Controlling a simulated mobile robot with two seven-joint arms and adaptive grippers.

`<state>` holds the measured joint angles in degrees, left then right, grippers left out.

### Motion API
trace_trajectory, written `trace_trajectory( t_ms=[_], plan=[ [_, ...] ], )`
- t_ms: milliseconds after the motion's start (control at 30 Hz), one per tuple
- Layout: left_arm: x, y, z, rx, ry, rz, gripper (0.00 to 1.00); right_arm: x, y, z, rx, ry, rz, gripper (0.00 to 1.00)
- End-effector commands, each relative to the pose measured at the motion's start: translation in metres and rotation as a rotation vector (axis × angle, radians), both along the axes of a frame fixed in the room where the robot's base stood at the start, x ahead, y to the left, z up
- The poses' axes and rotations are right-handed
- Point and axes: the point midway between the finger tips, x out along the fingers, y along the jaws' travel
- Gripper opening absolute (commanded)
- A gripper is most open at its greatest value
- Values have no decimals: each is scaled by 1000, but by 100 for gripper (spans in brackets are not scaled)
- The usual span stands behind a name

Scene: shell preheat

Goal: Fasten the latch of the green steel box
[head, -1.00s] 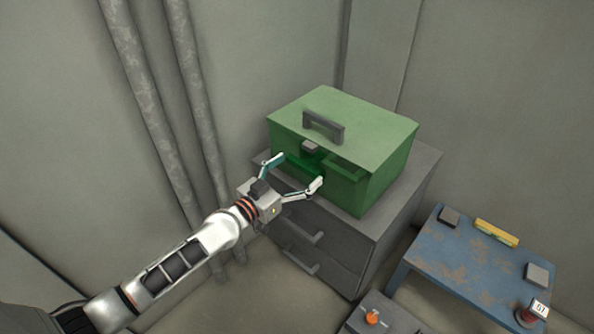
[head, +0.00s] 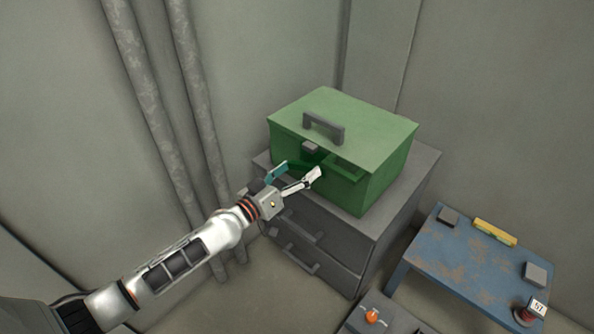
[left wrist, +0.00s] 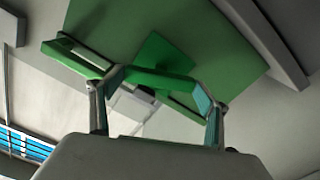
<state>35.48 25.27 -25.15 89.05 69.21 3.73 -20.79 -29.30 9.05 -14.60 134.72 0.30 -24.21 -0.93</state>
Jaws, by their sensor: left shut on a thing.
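The green steel box (head: 345,125) sits on a grey drawer cabinet, its lid with a grey handle (head: 323,127) on top. A small grey catch (head: 310,147) is at the lid's front edge, and a dark gap shows below the lid. My left gripper (head: 296,173) is at the box front, just below the catch. In the left wrist view, its fingers are at both ends of a green bar (left wrist: 158,82), which I take for the latch, and are shut on it. The fingers partly hide the latch in the head view. My right gripper is not in view.
Pipes (head: 165,110) run along the left wall.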

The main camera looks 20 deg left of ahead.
Motion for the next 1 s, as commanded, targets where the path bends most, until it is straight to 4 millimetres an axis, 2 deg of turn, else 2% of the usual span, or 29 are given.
trace_trajectory(
  t_ms=[567, 1000],
  plan=[
    [0, 0, 0, -514, 188, -1, 55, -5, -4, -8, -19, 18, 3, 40],
    [0, 0, -1, -882, 323, 0, 55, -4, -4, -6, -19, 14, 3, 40]
  ],
)
